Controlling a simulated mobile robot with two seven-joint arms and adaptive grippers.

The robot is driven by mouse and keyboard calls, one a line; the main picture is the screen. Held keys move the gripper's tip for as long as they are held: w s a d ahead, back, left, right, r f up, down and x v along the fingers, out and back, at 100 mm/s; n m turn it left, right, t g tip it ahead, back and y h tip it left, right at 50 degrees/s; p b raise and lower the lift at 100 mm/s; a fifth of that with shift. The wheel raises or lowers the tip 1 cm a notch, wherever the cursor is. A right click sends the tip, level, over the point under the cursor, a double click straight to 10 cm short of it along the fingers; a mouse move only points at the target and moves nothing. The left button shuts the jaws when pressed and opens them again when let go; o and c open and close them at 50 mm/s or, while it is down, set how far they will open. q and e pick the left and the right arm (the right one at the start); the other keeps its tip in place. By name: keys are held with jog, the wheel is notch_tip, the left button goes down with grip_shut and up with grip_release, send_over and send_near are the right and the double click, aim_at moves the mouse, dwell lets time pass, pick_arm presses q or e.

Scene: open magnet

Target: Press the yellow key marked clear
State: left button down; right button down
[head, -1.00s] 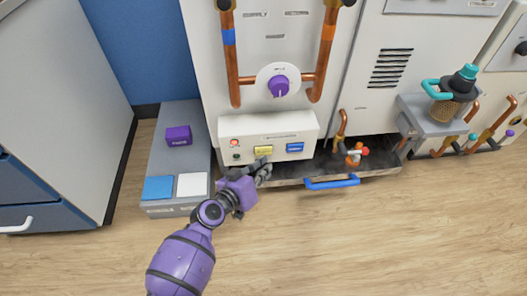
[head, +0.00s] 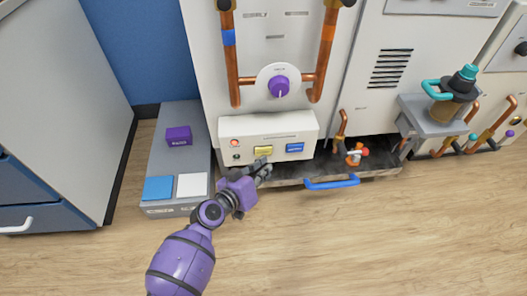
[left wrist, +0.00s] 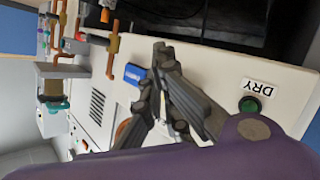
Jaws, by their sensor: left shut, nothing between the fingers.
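The yellow key (head: 263,150) is on the front of the white control box, left of the blue key (head: 295,148). Its marking is too small to read. My left gripper (head: 264,163) is shut and empty, its fingertips at the lower edge of the yellow key in the head view; I cannot tell whether they touch it. In the left wrist view the shut fingers (left wrist: 160,58) are close in front of the panel, between the blue key (left wrist: 133,74) and the green lamp (left wrist: 249,105) beside the word DRY. The yellow key is hidden there behind the fingers. My right gripper is not in view.
A red lamp (head: 234,142) is above the green one. A purple knob (head: 279,86) between copper pipes is above the box. A grey platform (head: 160,130) is at left; the floor in front is clear.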

pick_arm(q)
jog(key=shift+w, duration=0.1)
jog(key=shift+w+b, duration=0.35)
jog(key=shift+w+a+b, duration=0.1)
jog(key=shift+w+b, duration=0.2)
jog(key=shift+w, duration=0.1)
dwell(0.7)
dwell(0.4)
jog(key=shift+s+p, duration=0.3)
jog(key=shift+s, duration=0.55)
jog(key=shift+s, duration=0.1)
jog(key=s, duration=0.2)
jog(key=s+d+p, duration=0.1)
jog(key=s, duration=0.1)
jog(key=shift+s, duration=0.4)
dwell(0.5)
